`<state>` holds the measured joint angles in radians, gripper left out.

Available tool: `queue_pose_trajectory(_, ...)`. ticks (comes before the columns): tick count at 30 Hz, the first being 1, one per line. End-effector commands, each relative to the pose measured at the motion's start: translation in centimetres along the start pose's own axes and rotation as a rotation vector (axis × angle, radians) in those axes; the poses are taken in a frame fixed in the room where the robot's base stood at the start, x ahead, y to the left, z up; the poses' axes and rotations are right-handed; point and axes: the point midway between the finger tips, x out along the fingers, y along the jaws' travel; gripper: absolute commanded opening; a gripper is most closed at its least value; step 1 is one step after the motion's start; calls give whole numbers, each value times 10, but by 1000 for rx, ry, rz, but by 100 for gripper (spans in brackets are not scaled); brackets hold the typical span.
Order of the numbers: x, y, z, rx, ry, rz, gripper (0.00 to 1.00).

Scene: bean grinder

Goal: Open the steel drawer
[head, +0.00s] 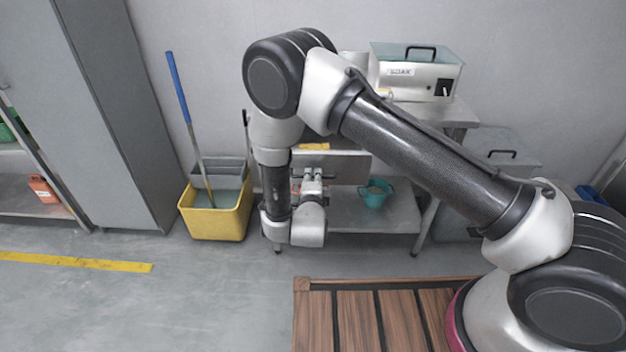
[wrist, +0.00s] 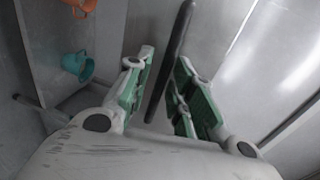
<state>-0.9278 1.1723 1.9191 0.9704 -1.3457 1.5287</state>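The steel drawer (head: 350,167) is under the steel table, with its grey front partly hidden by my arm. In the wrist view, its dark bar handle (wrist: 178,45) runs from the top down between my fingers, in front of a smooth grey surface. My gripper (head: 312,178) is at the drawer front in the head view. In the wrist view my gripper (wrist: 163,72) is open, with green pads on both sides of the handle and a gap visible on each side. I cannot tell how far the drawer is from fully shut.
A steel machine (head: 415,75) stands on the table. A yellow mop bucket (head: 217,215) stands left of the table. A wooden pallet (head: 355,318) lies in front. Grey floor at the left is clear.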

Motion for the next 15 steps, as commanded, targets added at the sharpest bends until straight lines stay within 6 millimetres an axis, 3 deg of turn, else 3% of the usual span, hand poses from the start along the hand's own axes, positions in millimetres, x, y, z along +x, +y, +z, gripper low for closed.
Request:
queue_pose_trajectory(3,0,0,0,0,0,0,0)
queue_pose_trajectory(10,-2,2,0,-1,0,3,0)
queue_pose_trajectory(15,-28,8,1,-4,-4,8,0)
